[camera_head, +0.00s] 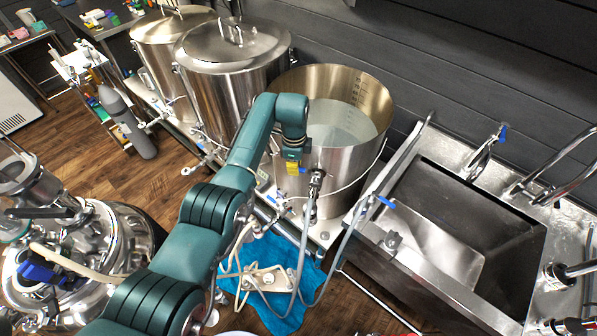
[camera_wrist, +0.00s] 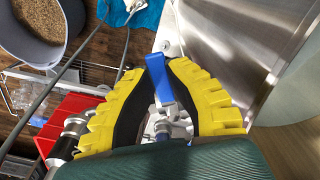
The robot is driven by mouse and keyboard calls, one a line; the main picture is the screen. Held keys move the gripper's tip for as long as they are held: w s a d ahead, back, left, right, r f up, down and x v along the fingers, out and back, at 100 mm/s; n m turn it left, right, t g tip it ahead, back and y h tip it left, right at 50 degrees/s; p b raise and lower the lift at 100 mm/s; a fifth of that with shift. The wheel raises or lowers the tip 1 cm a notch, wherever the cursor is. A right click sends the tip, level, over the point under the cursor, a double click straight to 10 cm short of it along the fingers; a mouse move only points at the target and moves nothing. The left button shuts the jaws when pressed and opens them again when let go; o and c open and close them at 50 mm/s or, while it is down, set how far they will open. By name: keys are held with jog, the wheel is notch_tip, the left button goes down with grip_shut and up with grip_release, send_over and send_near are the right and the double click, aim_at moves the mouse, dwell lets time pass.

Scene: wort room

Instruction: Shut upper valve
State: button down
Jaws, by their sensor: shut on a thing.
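My gripper (camera_wrist: 159,70) has yellow ribbed fingers, closed around a valve with a blue lever handle (camera_wrist: 161,82). In the wrist view the handle lies between the fingertips, with the metal valve body (camera_wrist: 170,122) behind it. The head view shows my gripper (camera_head: 293,168) low against the front wall of the open steel kettle (camera_head: 340,165). There, the arm and fingers hide the valve and its handle. Exact finger contact on the handle is hard to make out.
The open kettle holds pale liquid. A hose fitting (camera_head: 316,180) with a grey hose is just right of my gripper. A lidded kettle (camera_head: 235,50) stands to the left and a steel sink (camera_head: 450,235) to the right. A blue cloth (camera_head: 262,255) lies below.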

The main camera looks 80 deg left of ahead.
jog(key=shift+f, duration=0.25)
jog(key=c, duration=1)
grip_release()
jog(key=shift+r, duration=0.1)
jog(key=shift+r, duration=0.15)
notch_tip(320, 180, up, 12)
